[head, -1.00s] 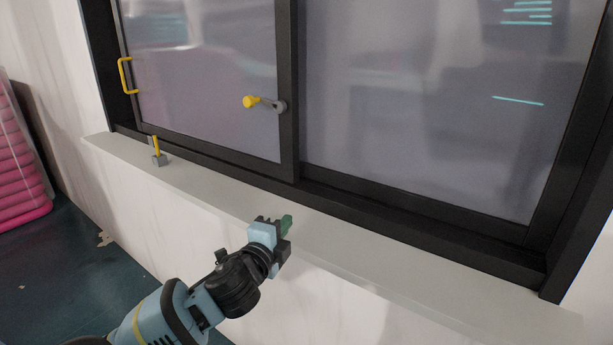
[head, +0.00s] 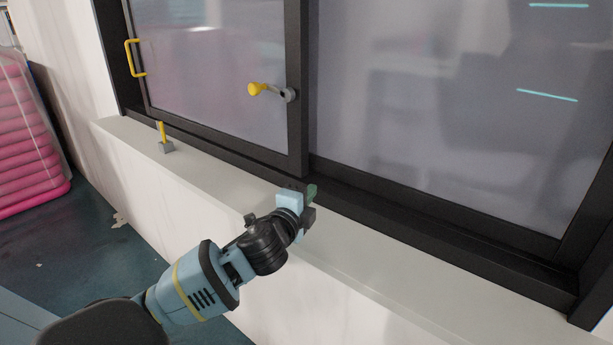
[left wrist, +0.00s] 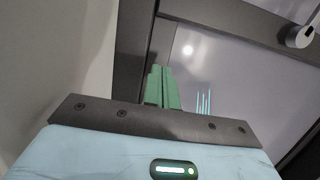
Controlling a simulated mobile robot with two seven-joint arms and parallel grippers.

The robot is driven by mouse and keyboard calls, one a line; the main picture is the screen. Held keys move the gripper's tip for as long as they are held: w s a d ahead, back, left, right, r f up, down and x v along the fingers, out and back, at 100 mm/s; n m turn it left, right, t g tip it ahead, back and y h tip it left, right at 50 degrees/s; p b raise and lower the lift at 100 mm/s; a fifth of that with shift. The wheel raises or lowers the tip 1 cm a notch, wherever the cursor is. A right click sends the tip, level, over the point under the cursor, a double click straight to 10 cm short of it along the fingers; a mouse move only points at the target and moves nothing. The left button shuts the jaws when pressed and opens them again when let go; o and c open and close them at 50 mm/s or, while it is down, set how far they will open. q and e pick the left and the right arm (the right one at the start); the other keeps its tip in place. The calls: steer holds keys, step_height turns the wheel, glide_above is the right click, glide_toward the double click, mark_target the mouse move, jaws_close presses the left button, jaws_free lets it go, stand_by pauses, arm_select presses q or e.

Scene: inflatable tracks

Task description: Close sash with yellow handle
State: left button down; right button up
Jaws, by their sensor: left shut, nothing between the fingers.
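The left window sash (head: 215,75) has a dark frame and a yellow bar handle (head: 128,58) on its left edge. A lever with a yellow knob (head: 256,89) and a grey round base sits near its right edge; a grey round piece (left wrist: 298,37) also shows in the left wrist view. My left gripper (head: 311,193) is shut and empty, just in front of the lower frame by the sash's bottom right corner. Its green fingers (left wrist: 162,88) are together in the left wrist view. Whether they touch the frame cannot be told. My right gripper is not in view.
A pale sill (head: 215,177) runs below the window, with a small yellow-topped grey stop (head: 164,145) on its left part. A large glass pane (head: 440,110) fills the right side. Pink stacked inflatables (head: 28,130) stand at far left on the dark floor.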

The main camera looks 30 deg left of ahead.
mark_target(307, 183)
arm_select(q)
steer(key=w, duration=0.4)
steer(key=w+a, duration=0.1)
steer(key=w, duration=0.1)
steer(key=shift+w, duration=0.3)
steer(key=a, duration=0.2)
steer(key=shift+a, duration=1.05)
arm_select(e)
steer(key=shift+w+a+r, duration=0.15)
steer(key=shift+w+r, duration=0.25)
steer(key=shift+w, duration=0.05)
arm_select(q)
steer(key=shift+w, duration=0.15)
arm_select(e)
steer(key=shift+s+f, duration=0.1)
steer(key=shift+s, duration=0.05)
